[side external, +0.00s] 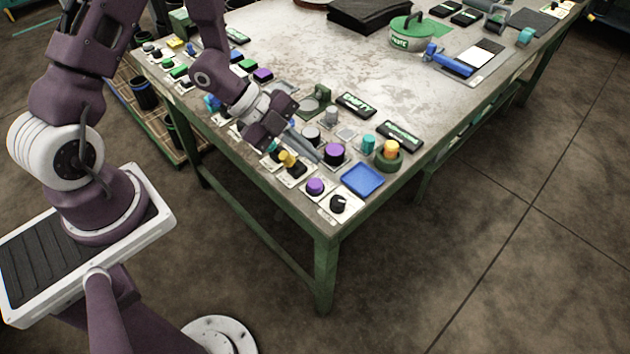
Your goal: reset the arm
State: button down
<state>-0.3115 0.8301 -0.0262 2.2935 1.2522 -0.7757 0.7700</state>
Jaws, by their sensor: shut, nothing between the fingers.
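My gripper (276,140) is shut and empty. It hangs low over the near edge of the table, above the row of small buttons and knobs. It points down and to the right in the side external view. A yellow knob (288,160) stands just below and right of its fingertips; I cannot tell whether they touch.
The worn table (330,60) has a green frame. A blue tray (362,180), a second purple button (315,187) and a black knob (338,204) sit at its near corner. A green round container (408,34) stands farther back. The middle of the tabletop is mostly clear.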

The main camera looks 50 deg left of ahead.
jog(key=a+r+n+t+y, duration=0.1)
jog(key=a+r+n+y, duration=0.4)
jog(key=r, duration=0.4)
jog(key=a+r+n+t+y, duration=0.1)
jog(key=a+r+n+y, duration=0.35)
jog(key=r, duration=0.35)
jog(key=s+d+r+n, duration=0.2)
jog(key=s+n, duration=0.1)
jog(key=s, duration=0.3)
jog(key=s+d+r+n+g+h, duration=0.1)
jog(key=s+d+r+n, duration=0.1)
jog(key=s+n, duration=0.2)
jog(key=s+d+r+n+h, duration=0.1)
jog(key=s+d+r+n, duration=0.1)
jog(key=s, duration=0.8)
jog(key=shift+d+r+n+g, duration=0.15)
jog(key=shift+r+n+g, duration=0.3)
jog(key=shift+n, duration=0.2)
jog(key=shift+r, duration=0.1)
